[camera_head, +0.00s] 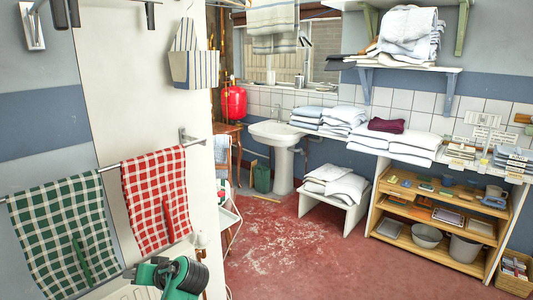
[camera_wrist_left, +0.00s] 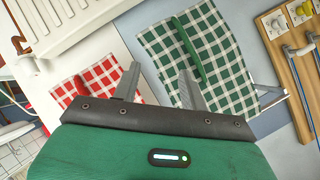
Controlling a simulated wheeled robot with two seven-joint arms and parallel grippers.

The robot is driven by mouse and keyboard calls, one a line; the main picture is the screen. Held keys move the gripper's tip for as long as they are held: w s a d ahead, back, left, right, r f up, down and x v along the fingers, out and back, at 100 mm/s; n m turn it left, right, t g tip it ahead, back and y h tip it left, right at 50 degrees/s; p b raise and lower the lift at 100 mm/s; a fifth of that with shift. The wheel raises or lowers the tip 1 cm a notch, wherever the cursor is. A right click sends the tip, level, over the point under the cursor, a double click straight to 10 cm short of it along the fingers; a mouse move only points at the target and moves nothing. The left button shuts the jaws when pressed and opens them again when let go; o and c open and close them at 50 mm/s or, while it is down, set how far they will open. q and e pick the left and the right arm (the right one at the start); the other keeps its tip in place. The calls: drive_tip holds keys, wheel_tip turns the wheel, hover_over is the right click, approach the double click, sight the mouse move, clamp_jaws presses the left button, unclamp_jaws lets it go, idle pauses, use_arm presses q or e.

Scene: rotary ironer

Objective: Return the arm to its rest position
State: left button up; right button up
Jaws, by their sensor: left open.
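My left arm shows at the bottom left of the head view as a green and black link; its fingers do not show there. In the left wrist view my left gripper (camera_wrist_left: 157,88) is open, its two grey fingers apart with nothing between them. Beyond the fingers hang a green checked towel (camera_wrist_left: 215,45) and a red checked towel (camera_wrist_left: 75,92). In the head view the green checked towel (camera_head: 65,235) and the red checked towel (camera_head: 157,198) hang side by side on a wall rail (camera_head: 110,167). My right gripper is not in view.
A white panel (camera_wrist_left: 75,20) lies close to the gripper in the wrist view. A wooden board with hooks (camera_wrist_left: 295,60) is at its right. In the head view, a sink (camera_head: 277,132), a low bench (camera_head: 335,192) and a wooden shelf unit (camera_head: 440,215) stand beyond open red floor (camera_head: 320,255).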

use_arm(q)
drive_tip(key=s+d+f+m+h, duration=0.1)
drive_tip(key=s+f+m+h, duration=0.15)
drive_tip(key=s+f, duration=0.7)
drive_tip(key=s+d+f+m+g+h, duration=0.1)
drive_tip(key=s+d+f+h, duration=0.2)
drive_tip(key=s, duration=0.6)
drive_tip(key=s+d+f+m+h, duration=0.2)
drive_tip(key=s+d+f+h, duration=0.1)
drive_tip(key=s, duration=0.5)
drive_tip(key=s+d+f+m+g+h, duration=0.1)
drive_tip(key=s+d+f+h, duration=0.2)
drive_tip(key=s, duration=0.6)
wheel_tip(320, 180, down, 29)
drive_tip(key=g, duration=0.1)
drive_tip(key=s+a+f, duration=0.2)
drive_tip(key=s+f, duration=0.8)
drive_tip(key=s+a+f+g, duration=0.1)
drive_tip(key=s+f, duration=0.9)
drive_tip(key=shift+a+f, duration=0.35)
drive_tip(key=shift+a, duration=0.05)
